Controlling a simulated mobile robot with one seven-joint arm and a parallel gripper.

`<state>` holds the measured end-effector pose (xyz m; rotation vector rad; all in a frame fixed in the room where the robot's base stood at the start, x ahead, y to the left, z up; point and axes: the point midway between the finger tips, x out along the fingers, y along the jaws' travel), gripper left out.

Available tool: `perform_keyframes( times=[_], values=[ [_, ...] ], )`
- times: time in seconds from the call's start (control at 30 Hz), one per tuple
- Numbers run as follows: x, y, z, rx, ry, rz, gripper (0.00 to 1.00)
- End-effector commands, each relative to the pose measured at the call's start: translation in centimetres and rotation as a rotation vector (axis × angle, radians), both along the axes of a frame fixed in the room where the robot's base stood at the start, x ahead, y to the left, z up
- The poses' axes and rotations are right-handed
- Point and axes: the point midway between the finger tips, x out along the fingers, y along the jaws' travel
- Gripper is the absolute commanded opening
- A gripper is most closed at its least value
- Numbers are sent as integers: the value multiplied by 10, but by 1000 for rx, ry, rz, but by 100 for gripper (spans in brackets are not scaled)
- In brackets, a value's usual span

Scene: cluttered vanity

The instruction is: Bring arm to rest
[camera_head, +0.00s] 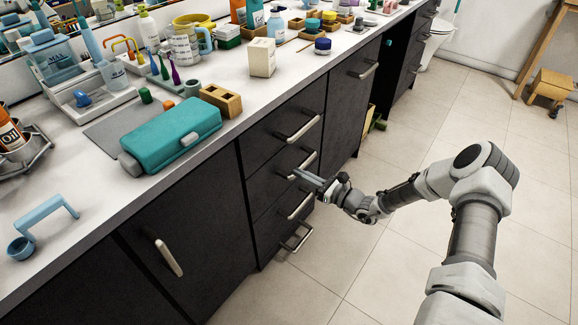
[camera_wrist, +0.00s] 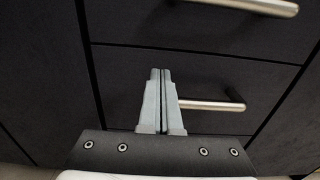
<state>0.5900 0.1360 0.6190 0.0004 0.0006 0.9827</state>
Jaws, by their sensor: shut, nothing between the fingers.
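My gripper (camera_head: 301,174) is at the end of my bent arm, in front of the dark drawers below the counter. In the wrist view my gripper (camera_wrist: 160,73) has its two grey fingers together with nothing between them. A drawer handle (camera_wrist: 215,104) shows just behind and to the right of the fingers. I cannot tell whether the fingers touch the handle. The drawer front (camera_wrist: 225,75) behind it looks closed.
Other bar handles stick out above (camera_head: 300,128) and below (camera_head: 296,238) my gripper. The white counter (camera_head: 235,140) is cluttered and holds a teal case (camera_head: 170,135) near its edge. The tiled floor (camera_head: 400,250) is open. A wooden stool (camera_head: 552,85) stands far right.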

Motion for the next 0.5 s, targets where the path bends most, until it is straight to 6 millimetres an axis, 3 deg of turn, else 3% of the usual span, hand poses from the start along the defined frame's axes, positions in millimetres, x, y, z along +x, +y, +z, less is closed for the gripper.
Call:
perform_keyframes(
  times=[0.2, 0.5],
  values=[
    [-24, -36, 2, 1, 1, -1, 0],
    [-35, -51, 0, 1, -1, 2, 0]
  ],
)
